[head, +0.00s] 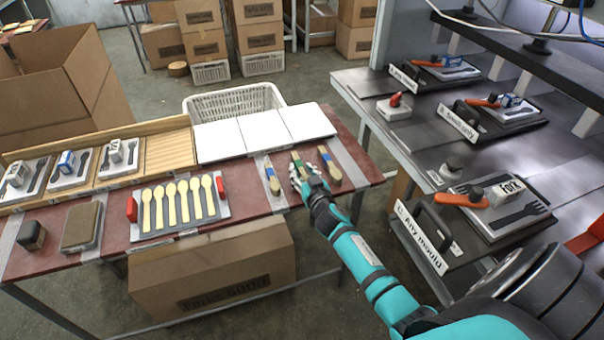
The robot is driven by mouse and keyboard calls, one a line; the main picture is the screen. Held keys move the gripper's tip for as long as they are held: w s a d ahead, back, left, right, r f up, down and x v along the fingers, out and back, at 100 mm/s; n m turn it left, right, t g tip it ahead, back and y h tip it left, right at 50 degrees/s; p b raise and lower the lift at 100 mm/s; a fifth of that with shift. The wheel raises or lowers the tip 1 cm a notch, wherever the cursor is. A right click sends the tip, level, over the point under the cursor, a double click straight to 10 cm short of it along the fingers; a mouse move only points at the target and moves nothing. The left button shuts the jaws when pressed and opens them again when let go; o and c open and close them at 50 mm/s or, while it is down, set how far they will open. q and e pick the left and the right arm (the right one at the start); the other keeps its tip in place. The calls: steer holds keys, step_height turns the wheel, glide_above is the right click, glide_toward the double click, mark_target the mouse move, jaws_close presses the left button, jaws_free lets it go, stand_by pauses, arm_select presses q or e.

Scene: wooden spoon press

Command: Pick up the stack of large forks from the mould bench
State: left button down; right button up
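The left stack (272,178) has a blue band, the middle stack (297,160) a green one, and the right stack (329,165) a bluish one. They are too small for me to tell which holds large forks. My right gripper (303,180) is at the near end of the middle stack and hides that end. I cannot tell whether its fingers touch the stack or are closed on it. My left gripper is out of view.
A metal bench (355,85) at right bears fork moulds, one by an "Any mould" sign (422,238). A tray of wooden spoons (178,204) lies left of the stacks. White panels (265,132) and a white basket (230,102) are behind. A cardboard box (215,268) stands below.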

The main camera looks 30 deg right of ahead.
jaws_close()
